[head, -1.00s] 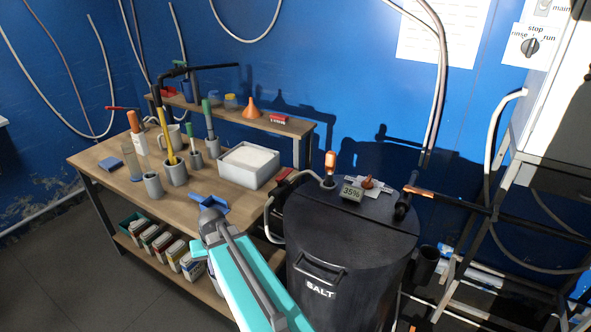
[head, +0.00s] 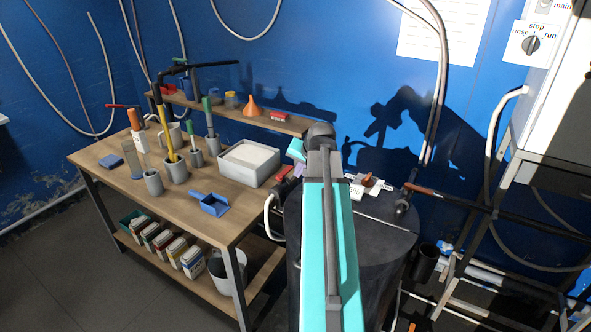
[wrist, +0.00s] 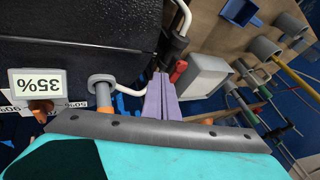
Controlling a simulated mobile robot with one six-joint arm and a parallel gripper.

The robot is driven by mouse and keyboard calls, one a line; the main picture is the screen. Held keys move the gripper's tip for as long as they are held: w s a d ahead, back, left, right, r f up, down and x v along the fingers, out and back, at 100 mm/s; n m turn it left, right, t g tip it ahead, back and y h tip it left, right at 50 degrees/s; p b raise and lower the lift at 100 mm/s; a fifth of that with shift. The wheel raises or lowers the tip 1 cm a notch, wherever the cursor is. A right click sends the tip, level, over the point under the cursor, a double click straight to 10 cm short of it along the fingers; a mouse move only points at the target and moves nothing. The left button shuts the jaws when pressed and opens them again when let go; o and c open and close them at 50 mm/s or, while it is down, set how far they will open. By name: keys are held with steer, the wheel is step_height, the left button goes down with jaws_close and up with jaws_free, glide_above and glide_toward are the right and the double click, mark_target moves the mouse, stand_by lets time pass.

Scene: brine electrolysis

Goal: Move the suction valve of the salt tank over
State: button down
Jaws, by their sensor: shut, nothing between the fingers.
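The black salt tank (head: 382,240) stands right of the bench in the head view, partly hidden by my arm. On its lid an orange-brown lever (head: 369,179) sits over a white label plate; I take it for the suction valve. In the wrist view an orange handle (wrist: 41,109) shows beside the upside-down 35% display (wrist: 40,84). A grey collar with a white hose (wrist: 102,87) is to its right. My gripper (wrist: 161,76) has its purple fingers together, empty, to the right of the collar and apart from the handle.
The wooden bench (head: 103,160) left of the tank holds cups, a blue scoop (head: 211,203) and a white salt tray (head: 250,165). A black pipe with a copper section (head: 425,189) runs right of the lid. A metal frame stands at the right.

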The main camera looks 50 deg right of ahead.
mark_target(285, 173)
steer(key=shift+m+h, duration=0.3)
steer(key=shift+m, duration=0.1)
steer(key=s+d+r, duration=0.2)
steer(key=d, duration=0.1)
steer(key=shift+s+d+r, duration=0.1)
steer(key=shift+r, duration=0.25)
steer(key=shift+f, duration=0.15)
steer(key=shift+p+x, duration=0.9)
steer(key=shift+x, duration=1.9)
steer(key=p+x, duration=0.1)
steer(key=x, duration=0.3)
steer(key=shift+w, duration=0.35)
steer(key=shift+w+a+p, duration=0.25)
steer(key=shift+w+p, duration=0.3)
steer(key=shift+w, duration=0.35)
steer(key=shift+w+a+p, duration=0.25)
steer(key=shift+w+p, duration=0.25)
steer(key=shift+w, duration=0.45)
